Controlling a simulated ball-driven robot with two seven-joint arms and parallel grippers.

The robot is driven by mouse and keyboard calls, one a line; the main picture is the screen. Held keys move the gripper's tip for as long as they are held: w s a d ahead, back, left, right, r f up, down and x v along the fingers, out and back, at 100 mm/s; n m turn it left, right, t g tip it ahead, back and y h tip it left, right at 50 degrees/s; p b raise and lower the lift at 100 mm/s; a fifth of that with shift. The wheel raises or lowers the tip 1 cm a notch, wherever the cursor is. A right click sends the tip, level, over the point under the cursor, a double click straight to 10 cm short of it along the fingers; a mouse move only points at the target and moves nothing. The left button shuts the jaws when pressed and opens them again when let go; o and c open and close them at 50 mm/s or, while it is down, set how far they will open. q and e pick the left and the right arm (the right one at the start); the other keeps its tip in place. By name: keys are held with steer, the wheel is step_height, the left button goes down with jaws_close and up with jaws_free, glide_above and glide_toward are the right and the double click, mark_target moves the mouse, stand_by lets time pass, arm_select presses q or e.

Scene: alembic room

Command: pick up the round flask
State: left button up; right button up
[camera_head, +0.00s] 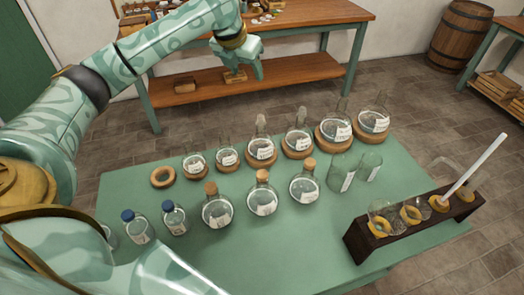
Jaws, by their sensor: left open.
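Several round glass flasks with white labels stand on the green table (270,255). The front row has three with cork stoppers: a left one (217,213), a middle one (262,203) and a right one (304,189). Behind them, more round flasks, such as a large one (374,123) at the right end, sit on cork rings. I cannot tell which one the task names. My left gripper (248,73) is open and empty, held beyond the back row and apart from every flask. My right gripper is not in view.
Two blue-capped bottles (175,220) stand front left, and an empty cork ring (163,177) lies behind them. Two clear beakers (341,174) stand at the right, near a dark wooden rack (358,242) holding glassware and a white rod. A wooden workbench (310,12) stands behind.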

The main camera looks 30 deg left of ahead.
arm_select(q)
steer(key=b, duration=0.7)
glide_toward(260, 122)
steer(key=shift+g, duration=0.3)
steer(key=b+x, duration=0.2)
steer(key=x, duration=0.1)
steer(key=b+x, duration=0.2)
steer(key=x, duration=0.2)
steer(key=shift+a+b, duration=0.2)
steer(key=shift+b, duration=0.15)
steer(key=b+x, duration=0.3)
steer(key=x, duration=0.2)
steer(key=shift+w+d+f, duration=0.2)
steer(key=shift+w, duration=0.1)
steer(key=shift+r, duration=0.15)
steer(key=shift+c, duration=0.4)
jaws_close()
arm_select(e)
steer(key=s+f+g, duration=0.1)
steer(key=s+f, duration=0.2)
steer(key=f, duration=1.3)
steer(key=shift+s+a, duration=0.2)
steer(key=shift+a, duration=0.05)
